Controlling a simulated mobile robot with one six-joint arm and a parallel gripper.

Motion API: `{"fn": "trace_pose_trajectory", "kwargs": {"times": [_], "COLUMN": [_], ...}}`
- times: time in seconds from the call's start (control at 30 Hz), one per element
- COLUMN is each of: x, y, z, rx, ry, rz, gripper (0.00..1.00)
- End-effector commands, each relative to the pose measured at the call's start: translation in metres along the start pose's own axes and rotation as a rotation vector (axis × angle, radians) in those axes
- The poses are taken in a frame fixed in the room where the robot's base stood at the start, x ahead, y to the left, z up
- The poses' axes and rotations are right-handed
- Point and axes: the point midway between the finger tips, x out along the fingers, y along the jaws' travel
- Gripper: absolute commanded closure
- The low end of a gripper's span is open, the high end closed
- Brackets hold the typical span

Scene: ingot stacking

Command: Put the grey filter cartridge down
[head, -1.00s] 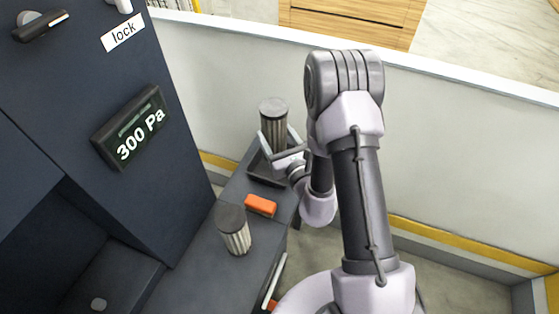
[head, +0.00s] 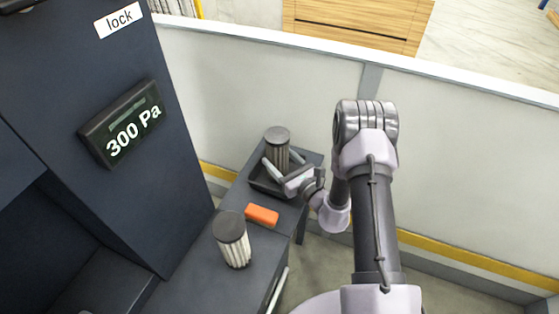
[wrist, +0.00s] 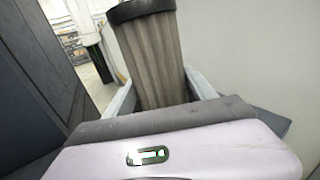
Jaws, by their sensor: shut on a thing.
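The grey filter cartridge (head: 280,155) has a dark cap and dull grey-brown pleats. It stands about upright at the black tray (head: 266,190), with its lower end inside or just above the tray. My gripper (head: 281,163) is shut on it, one finger on each side. In the wrist view the cartridge (wrist: 153,60) rises between the two fingers (wrist: 160,95). Its lower end is hidden by the gripper, so I cannot tell whether it touches the tray floor.
A second cartridge (head: 233,240) with paler pleats stands on the dark bench (head: 200,265), nearer me. An orange block (head: 262,215) lies between it and the tray. A dark cabinet with a 300 Pa display (head: 125,122) is at the left. A pale low wall (head: 250,80) runs behind.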

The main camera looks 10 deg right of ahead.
Motion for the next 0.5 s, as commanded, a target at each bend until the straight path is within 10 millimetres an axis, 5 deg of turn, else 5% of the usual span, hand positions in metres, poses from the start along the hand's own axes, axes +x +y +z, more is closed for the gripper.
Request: {"fn": "trace_pose_trajectory", "kwargs": {"times": [0.13, 0.17, 0.23, 0.5], "x": [0.0001, 0.0, 0.0, 0.0], "y": [-0.0001, 0.0, 0.0, 0.0], "z": [-0.0046, -0.0037, -0.0031, -0.0029], "rx": [0.0, 0.0, 0.0, 0.0], "ry": [0.0, 0.0, 0.0, 0.0], "rz": [0.0, 0.0, 0.0, 0.0], "gripper": [0.71, 0.29, 0.16, 0.13]}}
